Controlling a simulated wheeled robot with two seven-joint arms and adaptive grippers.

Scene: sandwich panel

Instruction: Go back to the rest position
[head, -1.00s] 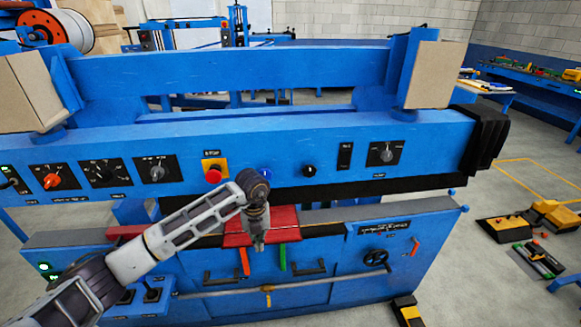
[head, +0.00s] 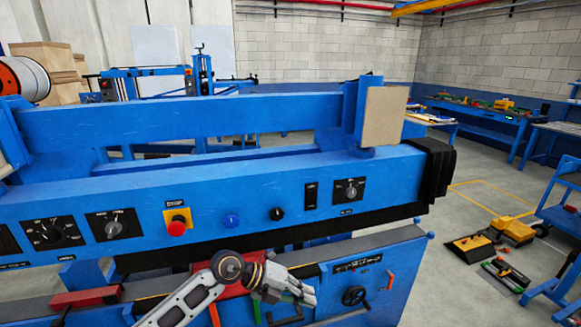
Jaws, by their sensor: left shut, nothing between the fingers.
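My left arm comes in from the bottom of the head view. My left gripper (head: 304,293) points to the right, with its fingers together and nothing seen between them. It is in front of the blue machine (head: 260,195), below the control panel and near the red block (head: 233,288) on the lower bench, which my wrist partly covers. My right gripper is not in view.
The panel carries a red stop button (head: 177,226) on a yellow plate. A handwheel (head: 354,296) and an orange lever (head: 390,281) are on the lower front. Yellow and black floor items (head: 471,245) lie at the right. Some grey floor there is clear.

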